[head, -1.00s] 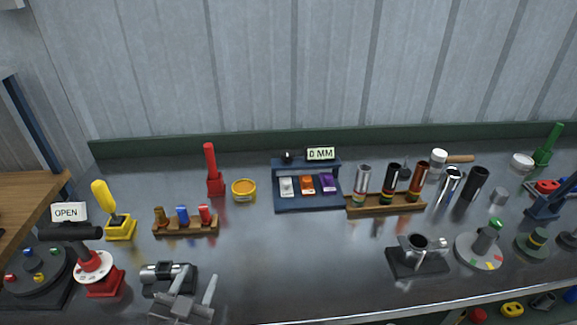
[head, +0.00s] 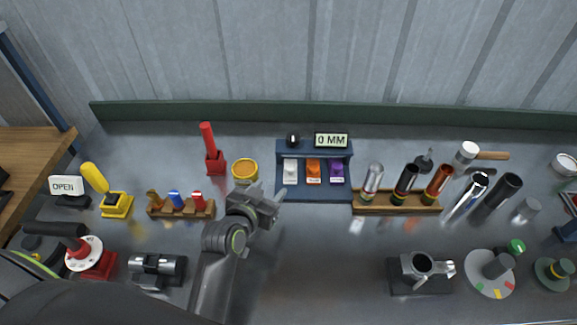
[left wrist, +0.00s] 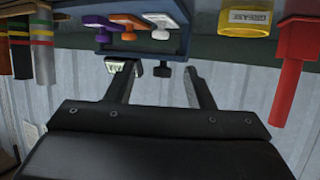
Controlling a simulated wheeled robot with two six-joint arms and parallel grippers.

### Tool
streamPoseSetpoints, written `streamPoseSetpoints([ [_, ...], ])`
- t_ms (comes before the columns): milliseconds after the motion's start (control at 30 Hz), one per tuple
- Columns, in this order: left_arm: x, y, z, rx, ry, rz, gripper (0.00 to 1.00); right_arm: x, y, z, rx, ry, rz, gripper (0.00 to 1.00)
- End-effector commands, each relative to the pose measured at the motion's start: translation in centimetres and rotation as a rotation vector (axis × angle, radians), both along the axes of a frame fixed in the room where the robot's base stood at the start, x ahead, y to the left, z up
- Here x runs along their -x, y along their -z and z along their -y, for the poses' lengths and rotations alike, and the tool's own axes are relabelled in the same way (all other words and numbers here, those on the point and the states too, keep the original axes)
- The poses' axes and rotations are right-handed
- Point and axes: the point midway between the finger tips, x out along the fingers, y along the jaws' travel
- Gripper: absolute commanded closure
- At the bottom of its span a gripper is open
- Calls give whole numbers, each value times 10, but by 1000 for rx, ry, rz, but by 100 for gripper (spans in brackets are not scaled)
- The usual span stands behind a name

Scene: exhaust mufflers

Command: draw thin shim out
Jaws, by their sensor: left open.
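A blue shim holder (head: 313,192) stands near the back of the bench with a white tab (head: 290,171), an orange tab (head: 313,172) and a purple tab (head: 336,172) in a row. I cannot tell which one is the thin shim. A display (head: 333,140) on top reads 0 MM. My left gripper (head: 270,198) is open and empty, just left of and in front of the holder. In the left wrist view, the white tab (left wrist: 160,22), orange tab (left wrist: 127,26) and purple tab (left wrist: 97,26) show upside down beyond the open fingers (left wrist: 158,75). My right gripper is not seen.
A yellow grease tin (head: 245,170) and a red post (head: 214,160) stand left of the holder. A wooden rack of tubes (head: 395,202) stands close on its right. A small wooden stand (head: 181,210) is left of my arm. The bench front of the holder is mostly clear.

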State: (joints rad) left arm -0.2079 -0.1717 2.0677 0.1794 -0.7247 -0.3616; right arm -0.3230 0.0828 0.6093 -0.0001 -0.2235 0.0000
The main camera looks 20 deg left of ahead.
Motion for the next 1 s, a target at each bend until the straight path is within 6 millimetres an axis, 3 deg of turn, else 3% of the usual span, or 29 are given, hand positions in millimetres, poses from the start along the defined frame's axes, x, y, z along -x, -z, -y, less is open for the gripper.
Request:
streamPoseSetpoints([
  [333,-52,20,6,-4,2,0,52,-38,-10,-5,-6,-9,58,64],
  [700,-99,40,11,-3,0,0,52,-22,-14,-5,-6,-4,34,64],
  [1000,-117,48,13,-1,-1,1,52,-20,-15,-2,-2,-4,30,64],
])
